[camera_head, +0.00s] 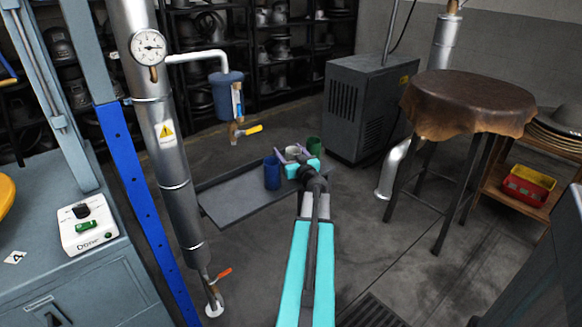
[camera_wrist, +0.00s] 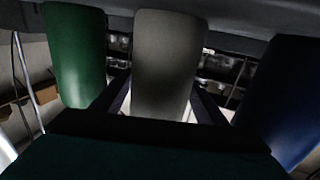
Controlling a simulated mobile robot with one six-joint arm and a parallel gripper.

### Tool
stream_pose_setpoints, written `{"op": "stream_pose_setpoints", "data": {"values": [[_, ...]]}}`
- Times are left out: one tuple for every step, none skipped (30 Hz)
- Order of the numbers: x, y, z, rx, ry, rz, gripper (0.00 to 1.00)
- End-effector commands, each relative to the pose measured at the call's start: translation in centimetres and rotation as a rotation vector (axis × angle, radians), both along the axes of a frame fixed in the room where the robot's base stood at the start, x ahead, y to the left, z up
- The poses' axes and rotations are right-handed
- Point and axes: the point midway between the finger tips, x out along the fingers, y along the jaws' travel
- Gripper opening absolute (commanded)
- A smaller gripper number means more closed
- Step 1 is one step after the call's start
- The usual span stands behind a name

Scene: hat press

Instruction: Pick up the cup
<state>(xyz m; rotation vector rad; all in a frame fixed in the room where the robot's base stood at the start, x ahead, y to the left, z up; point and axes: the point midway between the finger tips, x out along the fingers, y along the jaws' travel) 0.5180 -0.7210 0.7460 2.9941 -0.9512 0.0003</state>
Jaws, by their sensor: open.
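Several cups stand on the grey metal tray (camera_head: 228,190): a blue cup (camera_head: 272,173) at left, a grey-white cup (camera_head: 292,152) in the middle and a green cup (camera_head: 314,147) at right. In the wrist view the left-right order is reversed: green (camera_wrist: 77,55), grey-white (camera_wrist: 168,62), blue (camera_wrist: 288,95). My gripper (camera_head: 290,150) is open, its purple fingers on either side of the grey-white cup. In the wrist view my gripper (camera_wrist: 160,100) also flanks it; whether the fingers touch it I cannot tell. The cup's lower part is hidden in the head view.
A blue canister (camera_head: 228,98) with a yellow-handled valve hangs above the tray. A grey cabinet (camera_head: 368,110) stands behind at right, near a leather-covered stool (camera_head: 465,100). A silver pipe (camera_head: 165,130) rises at left.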

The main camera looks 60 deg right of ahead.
Motion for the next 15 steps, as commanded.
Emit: {"op": "stream_pose_setpoints", "data": {"values": [[-0.02, 0.00, 0.00, 0.000, 0.000, 0.000, 0.67], [-0.02, 0.00, 0.00, 0.000, 0.000, 0.000, 0.67], [-0.03, 0.01, 0.00, 0.000, 0.000, 0.000, 0.67], [-0.04, 0.00, 0.00, 0.000, 0.000, 0.000, 0.67], [-0.04, 0.00, -0.01, 0.000, 0.000, 0.000, 0.67], [-0.04, -0.01, -0.01, 0.000, 0.000, 0.000, 0.67], [-0.04, -0.01, -0.01, 0.000, 0.000, 0.000, 0.67], [-0.05, 0.00, -0.01, 0.000, 0.000, 0.000, 0.67], [-0.06, -0.01, -0.01, 0.000, 0.000, 0.000, 0.67], [-0.06, -0.01, -0.01, 0.000, 0.000, -0.001, 0.67], [-0.06, -0.02, -0.01, 0.000, 0.000, -0.001, 0.67], [-0.06, -0.02, -0.01, 0.000, 0.000, -0.001, 0.61], [-0.07, -0.01, -0.02, 0.000, 0.000, -0.001, 0.56], [-0.07, -0.03, -0.02, 0.000, 0.000, -0.001, 0.51], [-0.08, -0.02, -0.02, 0.000, 0.000, -0.001, 0.45]]}}
